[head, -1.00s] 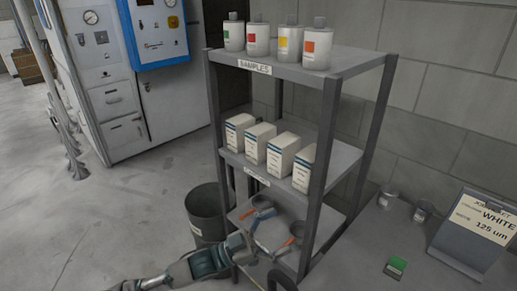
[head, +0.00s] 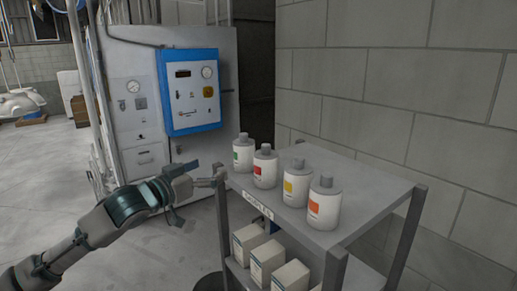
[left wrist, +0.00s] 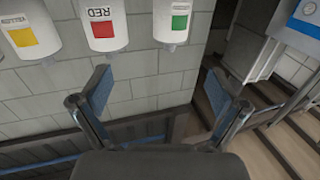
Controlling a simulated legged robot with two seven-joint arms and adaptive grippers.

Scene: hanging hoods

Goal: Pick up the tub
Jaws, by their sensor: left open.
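White tubs with grey caps stand upright in a row on the top shelf. Their labels are green (head: 243,152), red (head: 265,166), yellow (head: 297,183) and orange (head: 324,203). My left gripper (head: 204,176) is open and empty, left of the shelf's front edge at about top-shelf height. In the left wrist view the tubs appear upside down beyond the open fingers (left wrist: 160,85): yellow (left wrist: 28,30), red (left wrist: 101,24) and green (left wrist: 173,22). The fingers touch none of them. My right gripper is out of view.
The grey shelf rack (head: 365,190) carries a front label strip; its corner post stands close to my left gripper. White boxes (head: 267,262) stand on the shelf below. A blue panel (head: 190,92) on a grey cabinet stands behind. A block wall (head: 400,90) backs the rack.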

